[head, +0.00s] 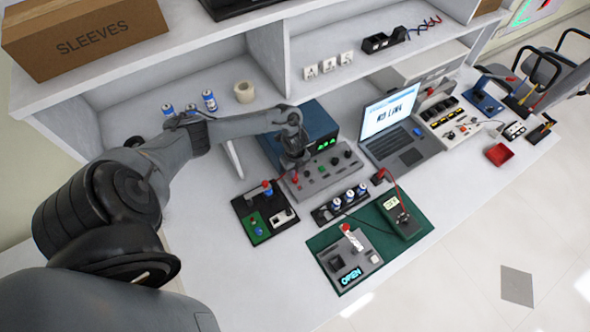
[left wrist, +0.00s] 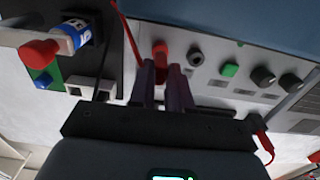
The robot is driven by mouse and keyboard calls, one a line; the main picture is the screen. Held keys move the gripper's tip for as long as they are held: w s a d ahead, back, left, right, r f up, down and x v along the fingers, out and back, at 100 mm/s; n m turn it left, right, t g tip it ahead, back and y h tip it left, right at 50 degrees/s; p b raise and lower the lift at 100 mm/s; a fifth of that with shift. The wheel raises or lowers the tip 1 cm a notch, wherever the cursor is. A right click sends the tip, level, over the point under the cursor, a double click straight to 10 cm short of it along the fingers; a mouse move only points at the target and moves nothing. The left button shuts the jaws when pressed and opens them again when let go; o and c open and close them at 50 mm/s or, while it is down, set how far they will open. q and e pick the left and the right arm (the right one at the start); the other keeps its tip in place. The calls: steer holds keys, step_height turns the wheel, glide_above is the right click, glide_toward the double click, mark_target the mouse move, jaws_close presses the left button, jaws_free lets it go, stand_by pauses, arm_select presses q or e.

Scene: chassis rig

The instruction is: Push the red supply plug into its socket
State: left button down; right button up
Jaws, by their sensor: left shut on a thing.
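My left gripper (head: 294,170) reaches down to the grey panel (head: 322,184) in front of the blue supply box (head: 317,124). In the left wrist view its two fingers (left wrist: 163,75) are shut on a red plug (left wrist: 160,50), which sticks out past the fingertips against the panel. A dark round socket (left wrist: 195,58) lies just right of the plug, apart from it. The fingers hide part of the plug and the panel beneath it, so I cannot tell whether its tip is in a hole. My right gripper is in neither view.
A black board (head: 264,212) with a red-capped part stands left of the panel. A strip with several blue-and-white cylinders (head: 340,205), a green mat (head: 329,240) with meters, and a laptop (head: 392,130) stand near. The shelf is behind; bare table lies at front left.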

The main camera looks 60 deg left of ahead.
arm_select(q)
steer(key=shift+f+b, duration=0.4)
steer(key=shift+f, duration=0.2)
steer(key=c, duration=1)
jaws_free()
steer(key=shift+r, duration=0.1)
step_height(320, 180, up, 6)
steer(key=shift+r+p, duration=0.1)
steer(key=shift+p, duration=0.35)
steer(key=shift+r, duration=0.6)
steer(key=shift+d, duration=0.1)
